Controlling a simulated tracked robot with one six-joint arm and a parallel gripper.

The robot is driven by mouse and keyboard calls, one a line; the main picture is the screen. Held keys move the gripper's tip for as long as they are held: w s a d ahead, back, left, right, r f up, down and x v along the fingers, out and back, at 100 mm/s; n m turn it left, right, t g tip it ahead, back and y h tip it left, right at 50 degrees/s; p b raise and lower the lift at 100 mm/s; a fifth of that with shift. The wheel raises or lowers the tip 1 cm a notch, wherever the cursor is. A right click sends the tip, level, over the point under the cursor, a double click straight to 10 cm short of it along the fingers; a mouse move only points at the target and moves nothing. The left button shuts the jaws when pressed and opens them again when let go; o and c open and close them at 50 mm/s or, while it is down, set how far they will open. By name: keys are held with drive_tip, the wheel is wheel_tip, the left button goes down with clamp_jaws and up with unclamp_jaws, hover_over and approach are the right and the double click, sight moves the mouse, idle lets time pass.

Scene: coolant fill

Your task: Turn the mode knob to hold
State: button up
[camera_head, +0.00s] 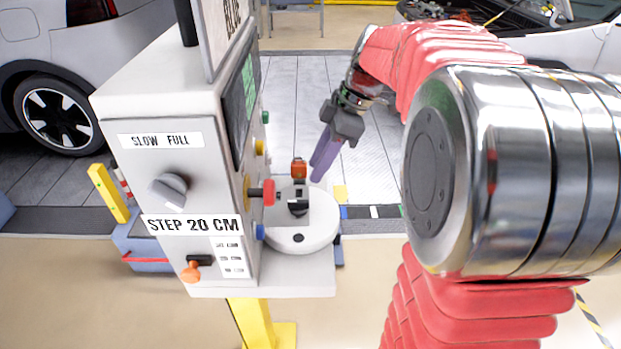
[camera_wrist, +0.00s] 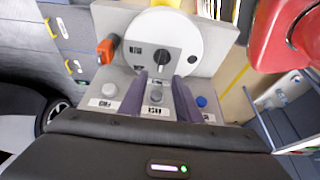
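A black knob (camera_wrist: 161,61) with a light pointer line sits on a round white plate (camera_wrist: 190,28) in the wrist view. I cannot read its marks or tell whether it is the mode knob. A grey knob (camera_head: 168,190) is on the console front below a "SLOW FULL" label. My gripper (camera_wrist: 159,76) has its two purple fingers apart with nothing held between them. The black knob lies just beyond the fingertips, and a grey round button (camera_wrist: 156,95) shows between the fingers. In the head view my gripper (camera_head: 320,178) points down above the white plate.
An orange-red part (camera_wrist: 106,49) stands left of the plate, and a blue button (camera_wrist: 201,101) is at right. The grey console (camera_head: 150,100) carries a red button (camera_head: 269,192) on its side and an orange-tipped lever (camera_head: 190,271). Cars stand behind.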

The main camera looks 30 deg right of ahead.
drive_tip(key=shift+v, duration=1.65)
drive_tip(key=shift+w, duration=0.1)
drive_tip(key=s+a+f+m+h, duration=0.25)
drive_tip(key=s+f+m, duration=0.35)
drive_tip(key=m, duration=0.7)
drive_tip(key=s+a+t+h, duration=0.1)
drive_tip(key=s+a+t, duration=0.2)
drive_tip(key=s+a, duration=0.7)
drive_tip(key=shift+s+a+r+t+h, duration=0.2)
drive_tip(key=shift+a+r+t+h, duration=0.1)
drive_tip(key=shift+a+r+h, duration=0.05)
